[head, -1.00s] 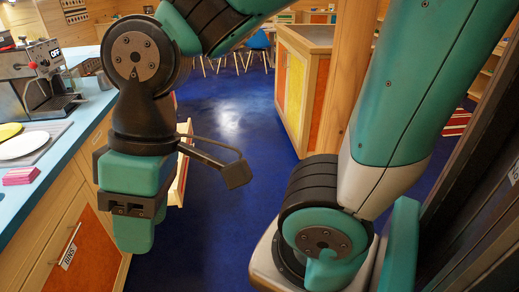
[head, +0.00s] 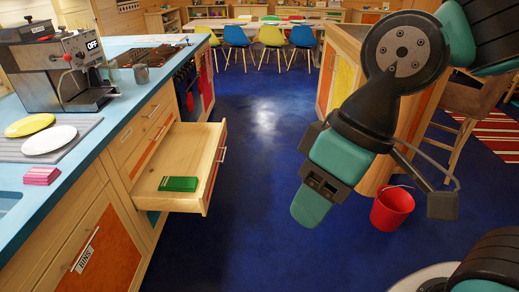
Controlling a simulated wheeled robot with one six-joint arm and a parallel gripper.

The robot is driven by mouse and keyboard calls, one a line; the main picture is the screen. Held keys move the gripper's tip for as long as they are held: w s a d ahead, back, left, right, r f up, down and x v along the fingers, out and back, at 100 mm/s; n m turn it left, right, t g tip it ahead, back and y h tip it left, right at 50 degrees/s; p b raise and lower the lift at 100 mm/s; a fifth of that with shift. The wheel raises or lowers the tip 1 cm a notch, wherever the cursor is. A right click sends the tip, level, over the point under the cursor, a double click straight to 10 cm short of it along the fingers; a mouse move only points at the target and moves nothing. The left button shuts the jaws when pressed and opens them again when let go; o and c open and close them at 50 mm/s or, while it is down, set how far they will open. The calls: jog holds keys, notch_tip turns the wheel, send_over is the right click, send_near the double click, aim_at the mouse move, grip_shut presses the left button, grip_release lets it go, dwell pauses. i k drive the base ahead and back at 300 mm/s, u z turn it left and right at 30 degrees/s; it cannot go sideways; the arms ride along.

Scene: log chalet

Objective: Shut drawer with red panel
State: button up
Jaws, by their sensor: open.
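A wooden drawer (head: 168,202) stands pulled out from the counter on the left in the head view. Its front faces right and shows at a steep angle, with a narrow reddish panel (head: 215,168) and a handle. A small green box-like item (head: 179,184) lies inside the drawer. My gripper (head: 309,207) hangs over the floor to the right of the drawer, apart from it, and is open and empty. Its fingers overlap in this view, so the gap between them is hard to see.
The blue counter (head: 130,98) carries a coffee machine (head: 60,72), a yellow plate (head: 29,125) and a white plate (head: 49,139). A red bucket (head: 392,209) stands on the floor at the right. Blue floor is clear between drawer and bucket. Chairs (head: 272,37) stand at the back.

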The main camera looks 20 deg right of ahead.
aim_at(187, 149)
jog(key=z, duration=0.45)
jog(key=i, duration=1.45)
jog(key=u, duration=0.85)
jog(key=k, duration=0.45)
jog(key=u, duration=0.35)
jog(key=i, duration=1.3)
jog(key=z, duration=0.25)
